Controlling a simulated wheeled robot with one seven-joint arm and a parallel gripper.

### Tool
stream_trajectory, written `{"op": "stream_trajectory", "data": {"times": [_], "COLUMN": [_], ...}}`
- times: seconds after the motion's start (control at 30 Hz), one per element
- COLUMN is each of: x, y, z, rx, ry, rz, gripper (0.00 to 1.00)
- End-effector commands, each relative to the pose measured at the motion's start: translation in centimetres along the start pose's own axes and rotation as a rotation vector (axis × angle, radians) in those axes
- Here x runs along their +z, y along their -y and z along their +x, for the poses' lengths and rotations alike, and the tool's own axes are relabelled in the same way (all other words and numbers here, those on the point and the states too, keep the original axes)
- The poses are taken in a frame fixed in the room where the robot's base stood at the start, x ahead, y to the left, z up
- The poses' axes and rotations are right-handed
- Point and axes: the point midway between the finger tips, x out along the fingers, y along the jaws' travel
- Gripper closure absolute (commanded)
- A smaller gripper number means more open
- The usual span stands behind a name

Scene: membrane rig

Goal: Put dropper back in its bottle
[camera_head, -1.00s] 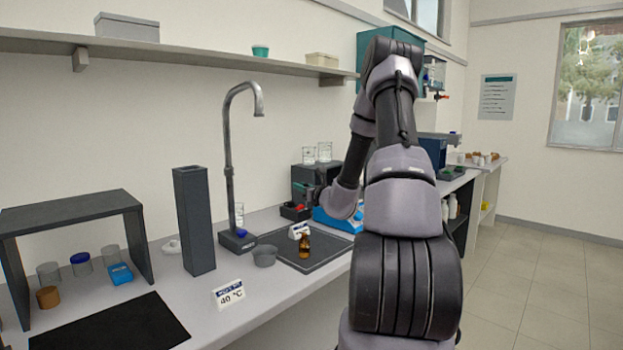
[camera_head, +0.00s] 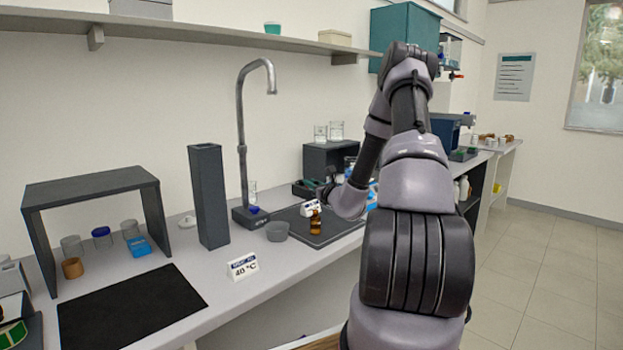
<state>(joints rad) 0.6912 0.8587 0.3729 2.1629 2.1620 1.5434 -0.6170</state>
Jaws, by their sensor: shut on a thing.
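The amber bottle (camera_head: 315,224) stands upright on the dark mat (camera_head: 338,228) by the sink tap. My gripper (camera_head: 325,193) is small in view, just above and slightly right of the bottle, partly hidden by my own arm. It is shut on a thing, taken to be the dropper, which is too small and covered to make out. I cannot tell whether the dropper's tip touches the bottle's neck.
A white label card (camera_head: 309,208) stands behind the bottle. A grey bowl (camera_head: 277,231) sits to its left, near the tall tap (camera_head: 243,150) and a dark square column (camera_head: 208,197). A 40 °C sign (camera_head: 243,267) stands at the counter's front edge.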

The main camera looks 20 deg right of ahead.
Motion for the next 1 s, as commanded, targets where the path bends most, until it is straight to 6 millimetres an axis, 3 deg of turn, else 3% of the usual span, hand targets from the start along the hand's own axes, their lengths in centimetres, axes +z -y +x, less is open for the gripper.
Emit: {"op": "stream_trajectory", "data": {"times": [0.6, 1.0], "x": [-4.8, -5.8], "y": [0.0, 0.0], "z": [0.0, 0.0], "rx": [0.001, 0.0], "ry": [-0.001, 0.0], "rz": [0.0, 0.0], "gripper": [0.88, 0.88]}}
